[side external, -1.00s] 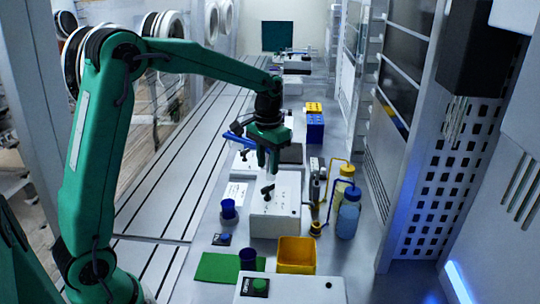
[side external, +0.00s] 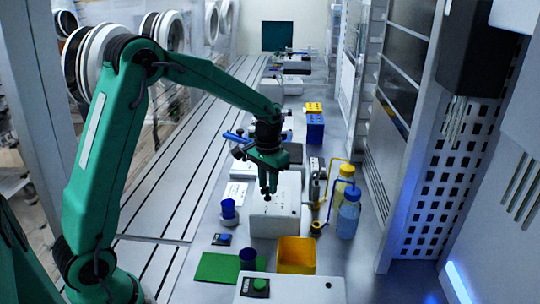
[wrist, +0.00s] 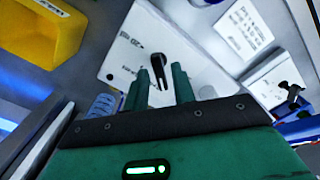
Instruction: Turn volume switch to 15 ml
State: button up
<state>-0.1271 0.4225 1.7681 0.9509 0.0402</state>
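The volume switch (wrist: 159,66) is a black lever knob on top of a white box (wrist: 123,68). Small printed marks surround it, too small to read surely. In the wrist view the lever's narrow end points toward my gripper. My gripper (wrist: 161,84) is open, its two green fingers apart, with the lever's end showing between or just beyond their tips. In the side view my gripper (side external: 268,186) hangs pointing down over the box (side external: 275,218), its fingers overlapping the switch. Contact with the lever cannot be told.
A yellow bin (side external: 296,256) and a green mat (side external: 216,267) with a blue cup (side external: 247,259) stand in front. Another blue cup (side external: 228,209) is left of the box.

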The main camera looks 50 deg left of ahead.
grip_shut()
jog(key=shift+m, duration=0.5)
jog(key=m, duration=0.2)
jog(key=shift+m, duration=2.5)
jog(key=shift+o, duration=1.3)
grip_release()
